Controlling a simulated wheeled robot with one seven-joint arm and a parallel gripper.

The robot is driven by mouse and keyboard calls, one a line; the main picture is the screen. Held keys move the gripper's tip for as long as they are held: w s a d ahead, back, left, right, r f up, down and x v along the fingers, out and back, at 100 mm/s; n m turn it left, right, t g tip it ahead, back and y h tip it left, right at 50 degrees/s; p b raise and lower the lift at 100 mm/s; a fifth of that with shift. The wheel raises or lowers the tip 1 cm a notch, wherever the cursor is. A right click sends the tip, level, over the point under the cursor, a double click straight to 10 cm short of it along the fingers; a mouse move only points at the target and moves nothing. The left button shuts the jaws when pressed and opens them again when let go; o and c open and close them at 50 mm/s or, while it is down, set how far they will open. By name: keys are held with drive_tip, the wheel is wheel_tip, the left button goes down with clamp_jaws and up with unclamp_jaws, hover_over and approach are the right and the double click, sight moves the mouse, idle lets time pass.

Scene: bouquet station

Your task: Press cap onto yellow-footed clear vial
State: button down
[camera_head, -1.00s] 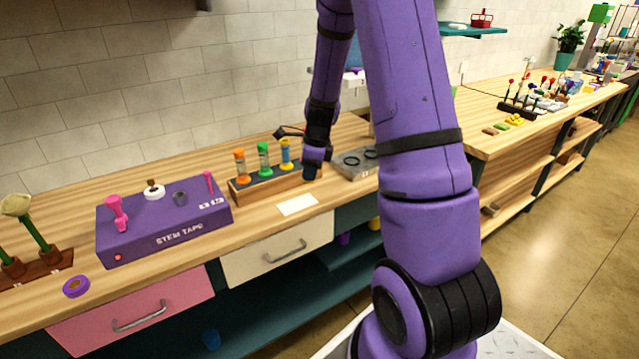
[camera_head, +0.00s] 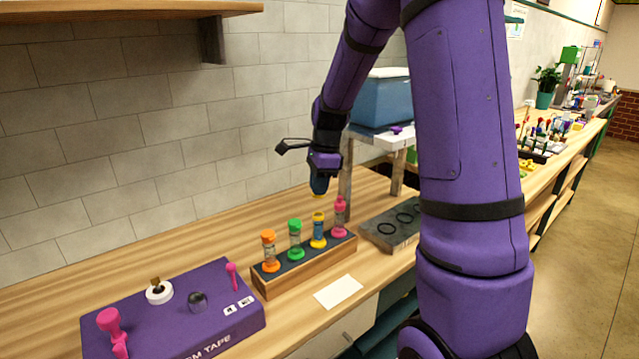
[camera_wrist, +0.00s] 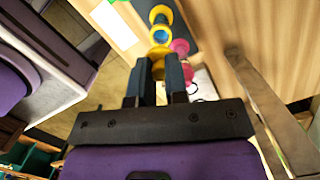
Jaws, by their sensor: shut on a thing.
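The yellow-footed clear vial (camera_head: 318,232) stands upright in the wooden rack (camera_head: 290,278), with a yellow ring at its upper end. My gripper (camera_head: 319,192) is above this vial in the head view, pointing down. In the wrist view my gripper (camera_wrist: 160,72) is shut on a small yellow cap (camera_wrist: 159,53) between its fingertips. A little yellow also shows under the fingers in the head view. The yellow-footed vial (camera_wrist: 161,33) appears just beyond the held cap in the wrist view. A gap separates fingers and vial in the head view.
In the same rack stand an orange vial (camera_head: 269,250), a green vial (camera_head: 295,240) and, close at the right, a pink vial (camera_head: 339,217). A purple tape station (camera_head: 190,325) is left. A grey tray (camera_head: 390,225) is right. A white card (camera_head: 338,292) lies in front.

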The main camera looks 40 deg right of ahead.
drive_tip(key=shift+f, duration=2.55)
drive_tip(key=shift+f, duration=0.15)
idle(0.3)
drive_tip(key=c, duration=0.6)
unclamp_jaws()
drive_tip(key=shift+r, duration=3.5)
clamp_jaws()
